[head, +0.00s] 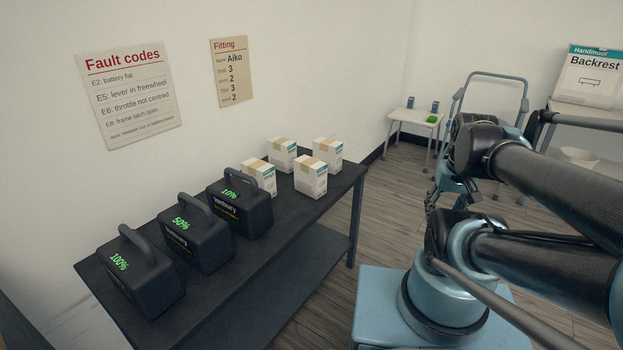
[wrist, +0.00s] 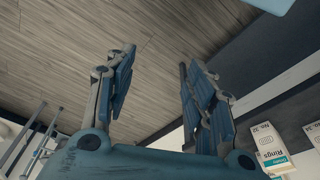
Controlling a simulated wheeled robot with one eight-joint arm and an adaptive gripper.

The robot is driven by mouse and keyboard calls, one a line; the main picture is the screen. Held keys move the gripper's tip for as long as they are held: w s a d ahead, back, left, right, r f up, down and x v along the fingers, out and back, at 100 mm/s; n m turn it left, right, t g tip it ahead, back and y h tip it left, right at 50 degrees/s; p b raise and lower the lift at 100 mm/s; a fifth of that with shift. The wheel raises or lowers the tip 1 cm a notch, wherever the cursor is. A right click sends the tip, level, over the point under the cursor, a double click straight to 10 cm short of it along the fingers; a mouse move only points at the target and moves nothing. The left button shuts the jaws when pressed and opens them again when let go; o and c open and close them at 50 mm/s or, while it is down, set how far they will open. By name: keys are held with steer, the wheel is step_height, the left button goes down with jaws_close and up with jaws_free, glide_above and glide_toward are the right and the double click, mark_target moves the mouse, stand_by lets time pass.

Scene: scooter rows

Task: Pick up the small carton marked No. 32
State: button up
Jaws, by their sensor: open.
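In the wrist view, a small white carton (wrist: 268,140) with a teal "Rings" label sits at the right edge of the picture; its marking looks like No. 32. A second carton (wrist: 313,133) is cut off beside it, its marking hard to read. In the head view, several such cartons stand on the dark bench's far end: front right (head: 311,178), back right (head: 328,153), back left (head: 282,153), front left (head: 261,177). Their numbers are too small to read there. My gripper (wrist: 156,60) is open and empty, its fingers apart over floor, clear of the cartons.
Black battery cases marked 100% (head: 140,275), 50% (head: 195,230) and 10% (head: 240,208) stand on the dark bench (head: 225,290), left of the cartons. A white table (head: 413,117) with small items stands behind. A Backrest box (head: 592,78) is at the right.

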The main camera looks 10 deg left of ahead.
steer(key=shift+o, duration=1.2)
steer(key=w+a+r+n, duration=0.3)
steer(key=w+a+r, duration=0.3)
steer(key=w+a, duration=0.1)
steer(key=shift+w+r+y, duration=0.3)
steer(key=shift+w, duration=0.25)
steer(key=n+g+y, duration=0.1)
steer(key=n, duration=0.8)
glide_toward(310, 162)
steer(key=shift+d, duration=0.2)
steer(key=shift+a+f, duration=0.2)
steer(key=f, duration=0.3)
steer(key=a+f, duration=0.1)
steer(key=f, duration=0.3)
steer(key=w+f, duration=0.1)
steer(key=f, duration=0.3)
steer(key=shift+a+f, duration=0.2)
steer(key=shift+f, duration=0.05)
steer(key=shift+w+a+f, duration=0.1)
steer(key=shift+w+f, duration=0.05)
steer(key=shift+f, duration=1.15)
steer(key=shift+w+a+f, duration=0.1)
steer(key=shift+f, duration=1.2)
